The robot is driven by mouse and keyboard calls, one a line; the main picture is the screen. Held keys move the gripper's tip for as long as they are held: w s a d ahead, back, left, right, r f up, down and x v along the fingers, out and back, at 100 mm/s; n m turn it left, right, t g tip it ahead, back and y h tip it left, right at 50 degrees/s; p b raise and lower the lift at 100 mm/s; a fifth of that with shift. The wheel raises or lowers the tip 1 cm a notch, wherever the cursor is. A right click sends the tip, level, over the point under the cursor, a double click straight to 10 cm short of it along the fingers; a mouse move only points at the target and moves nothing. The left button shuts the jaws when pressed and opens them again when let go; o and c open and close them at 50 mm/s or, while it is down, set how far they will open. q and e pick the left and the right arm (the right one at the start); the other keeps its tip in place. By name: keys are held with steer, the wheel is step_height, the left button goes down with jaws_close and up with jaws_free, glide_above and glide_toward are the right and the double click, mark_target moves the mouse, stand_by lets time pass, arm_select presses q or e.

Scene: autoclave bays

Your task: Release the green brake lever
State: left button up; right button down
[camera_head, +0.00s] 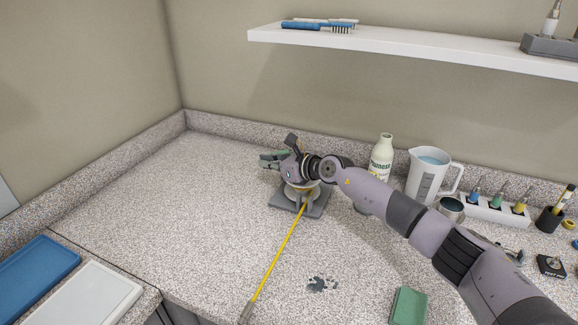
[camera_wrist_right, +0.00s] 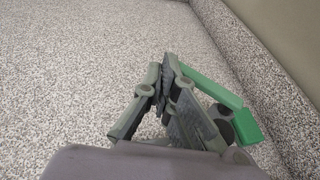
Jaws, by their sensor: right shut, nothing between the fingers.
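The green brake lever (camera_wrist_right: 212,84) shows in the right wrist view as a bright green bar with a bent block at its lower right end. It lies just right of my right gripper (camera_wrist_right: 167,72), partly behind its finger. I cannot tell whether they touch. The right gripper's grey-green fingers are closed together, with nothing between them. In the head view the right gripper (camera_head: 270,158) is above the back left of a device with a grey base (camera_head: 316,208). There I cannot separate the lever from the fingers. My left gripper is out of view.
A yellow line (camera_head: 277,256) runs from the device to the front of the counter. A white bottle (camera_head: 382,155), a jug (camera_head: 426,178) and a metal cup (camera_head: 451,208) stand to the right. A green sponge (camera_head: 408,306) lies in front.

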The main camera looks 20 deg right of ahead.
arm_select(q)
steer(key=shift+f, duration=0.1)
arm_select(e)
steer(key=shift+s+d, duration=0.1)
steer(key=shift+d, duration=0.05)
arm_select(q)
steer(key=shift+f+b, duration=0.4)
steer(key=shift+b, duration=0.05)
arm_select(e)
steer(key=shift+d, duration=0.7)
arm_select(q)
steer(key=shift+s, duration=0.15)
arm_select(e)
steer(key=shift+s, duration=0.1)
